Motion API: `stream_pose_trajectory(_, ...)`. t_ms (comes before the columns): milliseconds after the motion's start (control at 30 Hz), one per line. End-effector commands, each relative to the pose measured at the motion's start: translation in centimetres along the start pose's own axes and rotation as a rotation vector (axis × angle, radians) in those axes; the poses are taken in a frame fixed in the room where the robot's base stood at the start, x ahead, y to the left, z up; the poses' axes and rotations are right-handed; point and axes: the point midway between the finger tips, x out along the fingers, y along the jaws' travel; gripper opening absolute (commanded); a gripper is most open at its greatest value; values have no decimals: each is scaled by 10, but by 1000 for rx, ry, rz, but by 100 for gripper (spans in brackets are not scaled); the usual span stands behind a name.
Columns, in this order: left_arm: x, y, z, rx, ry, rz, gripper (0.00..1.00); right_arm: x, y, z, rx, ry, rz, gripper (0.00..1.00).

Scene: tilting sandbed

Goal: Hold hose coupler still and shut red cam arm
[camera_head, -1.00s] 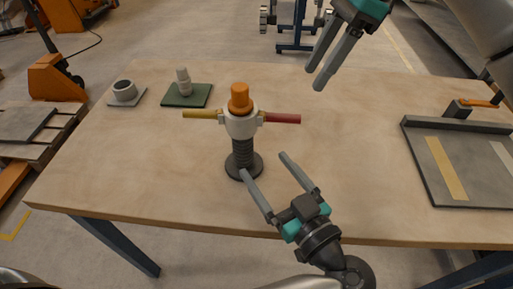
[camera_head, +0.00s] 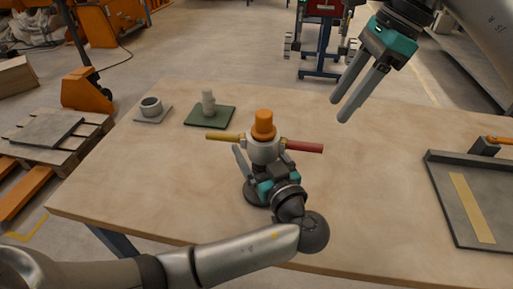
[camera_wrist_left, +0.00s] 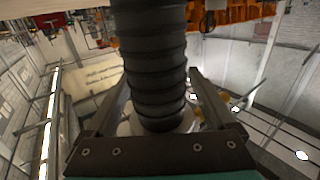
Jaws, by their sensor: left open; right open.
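The hose coupler has a white body (camera_head: 262,151), with an orange plug (camera_head: 263,124) upright in its top. The red cam arm (camera_head: 305,147) sticks out roughly level to the right; a yellow cam arm (camera_head: 222,137) sticks out to the left. My left gripper (camera_head: 262,160) is open at the coupler, its fingers either side, and hides much of the black ribbed hose. In the left wrist view the hose (camera_wrist_left: 155,55) stands between the open fingers; contact cannot be told. My right gripper (camera_head: 339,111) is open and empty, above and right of the red arm.
A round dark base (camera_head: 250,192) stands under the hose. A green mat (camera_head: 228,117) with a pale fitting (camera_head: 208,101) and a grey ring (camera_head: 151,106) on a plate lie at back left. A dark tray (camera_head: 437,190) is at right. The table between is clear.

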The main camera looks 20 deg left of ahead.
Motion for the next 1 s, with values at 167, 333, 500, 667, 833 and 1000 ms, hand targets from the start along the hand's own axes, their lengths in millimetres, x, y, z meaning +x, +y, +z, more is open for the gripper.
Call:
stream_pose_trajectory(167,1,0,0,0,0,0,89,0,0,0,0,0,0,50)
stream_pose_trajectory(333,0,0,0,1,0,0,76,0,0,0,0,0,0,50)
stream_pose_trajectory(500,0,0,0,1,0,0,56,0,0,0,0,0,0,50)
stream_pose_trajectory(667,0,0,0,1,0,0,38,0,0,0,0,0,0,50)
stream_pose_trajectory(833,0,0,0,1,0,0,19,0,0,0,0,0,0,50)
stream_pose_trajectory(1000,0,0,0,1,-1,0,0,0,0,0,0,0,0,50)
